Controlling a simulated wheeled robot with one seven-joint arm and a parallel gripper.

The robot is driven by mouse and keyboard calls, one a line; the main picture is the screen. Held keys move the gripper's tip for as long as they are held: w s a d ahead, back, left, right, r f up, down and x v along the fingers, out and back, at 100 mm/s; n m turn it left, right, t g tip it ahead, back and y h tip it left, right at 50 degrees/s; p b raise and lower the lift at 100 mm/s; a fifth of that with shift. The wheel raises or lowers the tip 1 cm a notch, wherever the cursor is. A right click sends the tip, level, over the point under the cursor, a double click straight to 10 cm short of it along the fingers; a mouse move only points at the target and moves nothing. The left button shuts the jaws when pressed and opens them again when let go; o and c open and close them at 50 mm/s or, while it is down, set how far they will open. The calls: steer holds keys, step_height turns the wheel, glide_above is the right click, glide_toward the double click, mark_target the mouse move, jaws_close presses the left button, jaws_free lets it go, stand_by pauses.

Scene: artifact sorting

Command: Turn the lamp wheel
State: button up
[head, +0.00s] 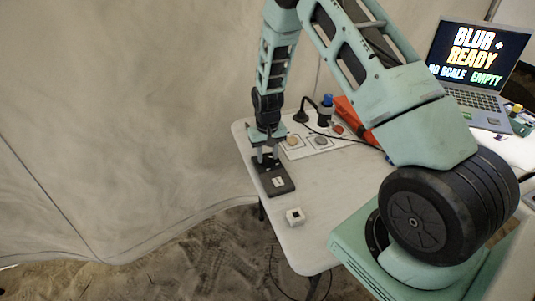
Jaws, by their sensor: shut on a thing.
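A flat black stand (286,189) with a small white square on it lies near the left edge of the white table. My gripper (267,158) points down over the far end of this stand. Its fingers are shut on a small dark part there, which appears to be the lamp wheel. The fingers and their shadowed surroundings mostly hide this part, so its shape and turn do not show. I cannot tell whether a lamp is lit.
A laptop (470,95) stands at the right.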

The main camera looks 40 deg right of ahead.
mark_target(267, 156)
steer(key=shift+w+r, duration=0.1)
steer(key=o, duration=1)
step_height(267, 156, up, 17)
steer(key=shift+r+b, duration=0.15)
steer(key=shift+b, duration=0.55)
steer(key=s+a+r+n+y, duration=0.1)
steer(key=s+a+r+n, duration=0.1)
steer(key=s+a, duration=0.5)
steer(key=s+a+r+n, duration=0.3)
steer(key=a, duration=0.8)
steer(key=s+a+n, duration=0.2)
steer(key=s, duration=0.5)
steer(key=s+a+n, duration=0.2)
steer(key=s+a, duration=0.1)
steer(key=s, duration=0.3)
steer(key=s+a+r+n, duration=0.1)
steer(key=s+a+n, duration=0.1)
steer(key=s, duration=0.5)
steer(key=shift+s+a, duration=0.35)
steer(key=shift+a, duration=0.3)
